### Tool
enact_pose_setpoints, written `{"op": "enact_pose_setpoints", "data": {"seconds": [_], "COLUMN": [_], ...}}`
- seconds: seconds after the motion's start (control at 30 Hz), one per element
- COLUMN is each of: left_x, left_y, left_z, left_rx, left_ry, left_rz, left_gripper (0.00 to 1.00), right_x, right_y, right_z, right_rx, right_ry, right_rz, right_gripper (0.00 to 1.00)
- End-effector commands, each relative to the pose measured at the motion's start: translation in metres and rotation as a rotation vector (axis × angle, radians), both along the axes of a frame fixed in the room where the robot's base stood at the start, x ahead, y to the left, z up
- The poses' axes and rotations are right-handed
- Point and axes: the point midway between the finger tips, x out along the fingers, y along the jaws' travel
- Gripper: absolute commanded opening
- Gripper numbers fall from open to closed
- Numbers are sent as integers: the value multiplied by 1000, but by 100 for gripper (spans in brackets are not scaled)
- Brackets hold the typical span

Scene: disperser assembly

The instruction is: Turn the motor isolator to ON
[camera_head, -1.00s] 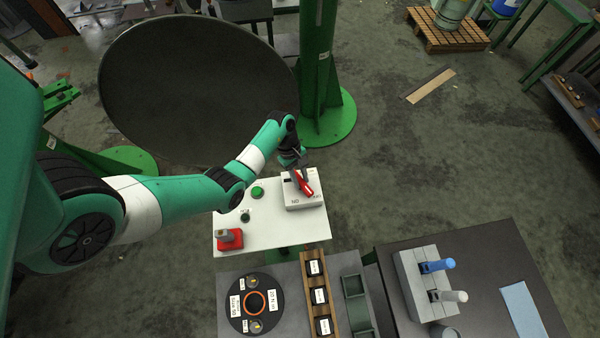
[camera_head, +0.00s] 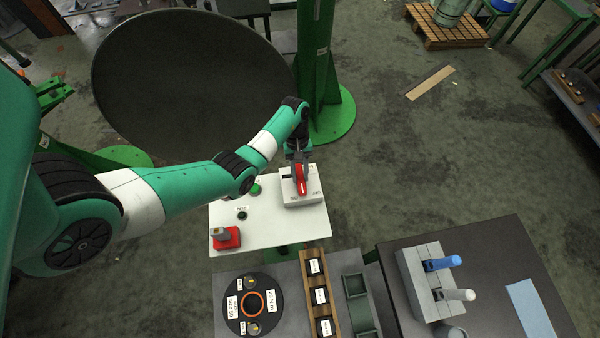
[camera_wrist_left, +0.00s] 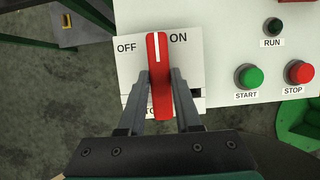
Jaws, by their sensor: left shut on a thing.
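The motor isolator is a white box (camera_head: 313,198) at the back right corner of a white panel, with a red handle (camera_head: 303,187). My left gripper (camera_head: 299,168) is over the box and shut on the red handle. In the left wrist view, the handle (camera_wrist_left: 157,50) stands between my left gripper's two fingers (camera_wrist_left: 159,78). Its white stripe points to the gap between the OFF label (camera_wrist_left: 126,48) and the ON label (camera_wrist_left: 178,38). The fingers and palm hide the lower part of the box. My right gripper is in neither view.
The white panel (camera_head: 275,228) also carries a green START button (camera_wrist_left: 249,76), a dark RUN lamp (camera_wrist_left: 275,26) and a red STOP button (camera_wrist_left: 300,73). A large dark round disc (camera_head: 190,90) and a green column (camera_head: 318,60) stand behind. A bench with parts is in front.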

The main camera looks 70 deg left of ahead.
Motion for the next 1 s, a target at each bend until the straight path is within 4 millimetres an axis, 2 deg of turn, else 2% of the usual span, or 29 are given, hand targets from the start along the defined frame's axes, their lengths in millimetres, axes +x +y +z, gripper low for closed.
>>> {"op": "enact_pose_setpoints", "data": {"seconds": [0.27,0.3,0.43,0.77,0.87,0.97,1.0], "left_x": [0,0,0,0,1,3,3], "left_y": [0,0,0,1,5,13,16], "left_z": [0,0,0,2,12,31,45], "left_rx": [0,0,0,0,1,2,2], "left_ry": [0,0,0,0,-1,-3,-2], "left_rz": [-3,-3,-2,0,0,1,2], "left_gripper": [0,38,61,62,62,62,62], "right_x": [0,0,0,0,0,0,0], "right_y": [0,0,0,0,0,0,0], "right_z": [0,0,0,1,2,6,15], "right_rx": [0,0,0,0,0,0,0], "right_ry": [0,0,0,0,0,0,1], "right_rz": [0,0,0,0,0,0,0], "right_gripper": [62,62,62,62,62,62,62]}}
